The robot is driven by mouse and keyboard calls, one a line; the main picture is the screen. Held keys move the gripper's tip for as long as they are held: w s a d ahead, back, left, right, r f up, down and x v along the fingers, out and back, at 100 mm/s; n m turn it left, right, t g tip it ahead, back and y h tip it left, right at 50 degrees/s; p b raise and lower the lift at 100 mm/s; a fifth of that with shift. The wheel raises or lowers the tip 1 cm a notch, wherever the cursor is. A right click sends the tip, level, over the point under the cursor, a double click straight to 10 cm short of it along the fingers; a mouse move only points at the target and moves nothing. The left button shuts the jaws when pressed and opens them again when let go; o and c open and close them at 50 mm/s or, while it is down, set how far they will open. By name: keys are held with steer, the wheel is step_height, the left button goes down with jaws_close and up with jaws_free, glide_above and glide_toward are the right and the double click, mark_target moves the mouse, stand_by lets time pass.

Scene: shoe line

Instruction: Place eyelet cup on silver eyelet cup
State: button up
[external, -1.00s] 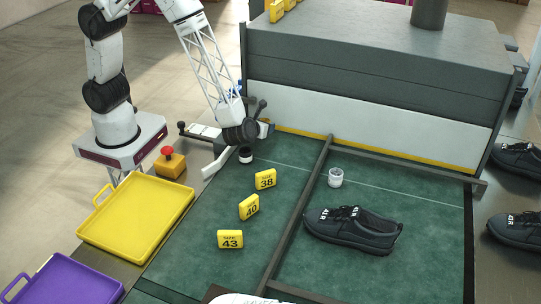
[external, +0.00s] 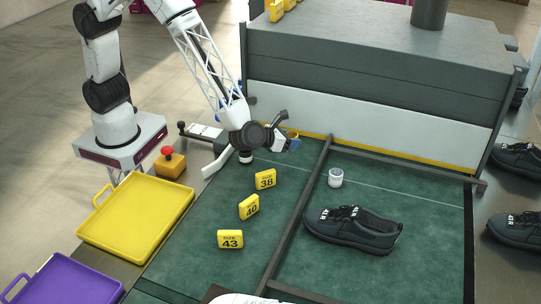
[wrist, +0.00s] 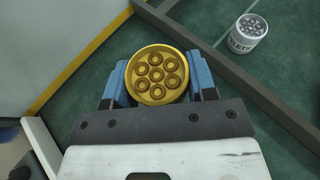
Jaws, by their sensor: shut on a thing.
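My gripper (wrist: 155,83) is shut on a gold eyelet cup (wrist: 156,73), held between its blue fingers. The cup's open top shows several ring shapes in the wrist view. In the external view my gripper (external: 291,139) is above the back of the green mat, left of the long divider bar. The silver eyelet cup (external: 336,178), a small white-sided cup, stands on the mat right of the bar. It also shows at the upper right of the wrist view (wrist: 247,36), with silver eyelets inside, apart from my gripper.
The dark divider bar (external: 294,220) runs between the two cups. A black shoe (external: 352,229) lies in front of the silver cup. Yellow size tags (external: 249,207) stand on the left mat. A small dark-and-white object (external: 246,157) is below my wrist. A large grey machine (external: 380,80) stands behind.

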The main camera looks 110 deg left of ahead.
steer(key=shift+w+d+r+m+t+h, duration=0.15)
steer(key=shift+w+d+r+m+t, duration=0.1)
steer(key=shift+w+d, duration=0.2)
steer(key=shift+w+d+r+m+t+h, duration=0.2)
steer(key=shift+w+d, duration=0.1)
steer(key=shift+d, duration=0.15)
glide_above(336, 172)
steer(key=shift+w+f, duration=0.1)
steer(key=shift+f, duration=0.65)
steer(key=shift+f, duration=0.1)
steer(key=shift+f, duration=1.7)
steer(key=shift+f, duration=0.1)
steer(key=o, duration=1)
